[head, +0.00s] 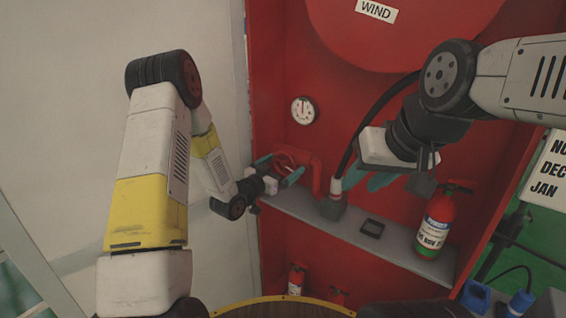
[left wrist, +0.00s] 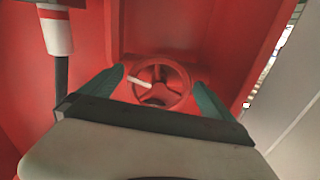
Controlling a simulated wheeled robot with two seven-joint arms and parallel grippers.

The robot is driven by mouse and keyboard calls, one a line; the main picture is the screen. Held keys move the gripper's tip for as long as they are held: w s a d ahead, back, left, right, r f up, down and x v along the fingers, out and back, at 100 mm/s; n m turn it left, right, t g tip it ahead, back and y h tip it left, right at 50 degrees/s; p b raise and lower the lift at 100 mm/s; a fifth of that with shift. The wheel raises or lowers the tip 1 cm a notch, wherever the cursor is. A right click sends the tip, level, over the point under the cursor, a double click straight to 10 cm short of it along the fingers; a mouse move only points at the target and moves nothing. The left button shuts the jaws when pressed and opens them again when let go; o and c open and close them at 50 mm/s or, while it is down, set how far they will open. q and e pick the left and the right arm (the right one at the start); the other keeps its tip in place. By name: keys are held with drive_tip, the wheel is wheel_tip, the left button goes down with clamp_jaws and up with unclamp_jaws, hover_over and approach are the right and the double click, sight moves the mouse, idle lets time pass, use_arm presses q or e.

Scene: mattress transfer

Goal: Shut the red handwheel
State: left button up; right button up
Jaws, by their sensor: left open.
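The red handwheel (left wrist: 160,94) is centred in the left wrist view, with spokes and a pale handle peg on its left side. In the head view the handwheel (head: 285,160) is small and partly hidden, beside a red pipe (head: 312,168) on the cabinet's back wall. My left gripper (head: 278,169) is open in front of it, with teal fingers on either side of the wheel in the left wrist view (left wrist: 157,95). Contact cannot be made out. My right gripper (head: 368,179) hangs above the shelf near the hose nozzle; its finger gap is unclear.
A grey shelf (head: 385,248) carries the hose nozzle (head: 333,207), a small black box (head: 372,228) and a fire extinguisher (head: 436,222). A gauge (head: 304,110) and a red reel (head: 400,30) are on the back wall. The cabinet's left wall (head: 253,70) is close to my left arm.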

use_arm(q)
drive_tip(key=c, duration=1.3)
drive_tip(key=shift+o, duration=0.2)
drive_tip(key=shift+n, duration=0.3)
drive_tip(key=n, duration=0.4)
drive_tip(key=shift+n, duration=0.3)
drive_tip(key=n, duration=0.5)
drive_tip(key=shift+s+d, duration=0.1)
drive_tip(key=shift+s, duration=0.05)
drive_tip(key=n, duration=0.5)
drive_tip(key=shift+r+n, duration=0.1)
drive_tip(key=shift+n, duration=0.3)
drive_tip(key=n, duration=0.5)
drive_tip(key=shift+d+r, duration=0.1)
